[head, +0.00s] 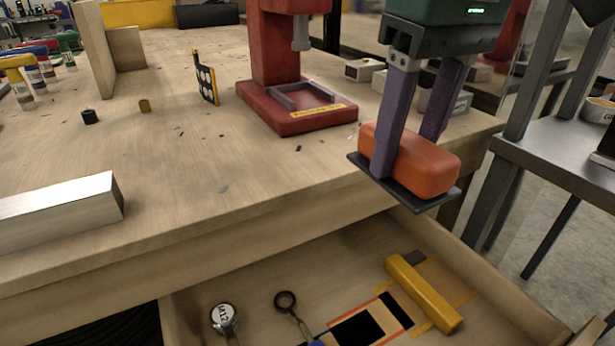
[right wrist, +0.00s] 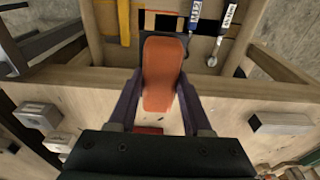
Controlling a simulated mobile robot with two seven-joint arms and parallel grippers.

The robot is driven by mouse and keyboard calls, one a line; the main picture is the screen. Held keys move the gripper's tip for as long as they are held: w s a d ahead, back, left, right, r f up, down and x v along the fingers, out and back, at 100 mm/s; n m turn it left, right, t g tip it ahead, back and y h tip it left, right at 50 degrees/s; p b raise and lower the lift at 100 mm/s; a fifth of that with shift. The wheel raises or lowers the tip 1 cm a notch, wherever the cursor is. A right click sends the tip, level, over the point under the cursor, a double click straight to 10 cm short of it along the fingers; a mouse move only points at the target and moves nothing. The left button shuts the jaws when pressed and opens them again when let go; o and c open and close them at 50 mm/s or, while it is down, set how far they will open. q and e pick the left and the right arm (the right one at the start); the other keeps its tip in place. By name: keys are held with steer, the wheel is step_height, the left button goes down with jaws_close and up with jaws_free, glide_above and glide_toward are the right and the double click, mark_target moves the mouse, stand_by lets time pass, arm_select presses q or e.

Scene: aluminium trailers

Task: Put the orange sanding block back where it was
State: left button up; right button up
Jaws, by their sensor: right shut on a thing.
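The orange sanding block (head: 425,165) with a dark flat base plate (head: 425,205) is held in my right gripper (head: 408,165). The purple fingers are shut on its sides, above the bench's front right edge. In the right wrist view the orange block (right wrist: 160,75) sits between the two fingers (right wrist: 160,105), over the open drawer. The open drawer (head: 285,258) below the bench top holds a yellow bar (head: 425,292), dark rectangular patches with coloured outlines (head: 358,328), and tools. My left gripper is not in view.
A red press (head: 290,100) stands on the bench behind the block. A metal bar (head: 60,212) lies at the left. Small grey boxes (head: 365,70) are behind my gripper. A dark metal table (head: 560,150) stands at the right.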

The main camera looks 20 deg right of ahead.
steer(key=b, duration=0.4)
glide_above(370, 323)
step_height(370, 323, down, 8)
steer(key=f+b, duration=0.2)
steer(key=f, duration=0.5)
steer(key=f+b, duration=0.3)
steer(key=f, duration=0.3)
steer(key=shift+s+f+b, duration=0.2)
steer(key=shift+f+b, duration=0.15)
step_height(370, 323, down, 5)
steer(key=shift+f+b, duration=0.1)
steer(key=shift+b, duration=1.1)
steer(key=shift+f, duration=0.3)
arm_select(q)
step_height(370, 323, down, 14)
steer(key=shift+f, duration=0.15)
arm_select(e)
steer(key=shift+f, duration=0.15)
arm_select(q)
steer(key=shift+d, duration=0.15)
arm_select(e)
steer(key=o, duration=1.2)
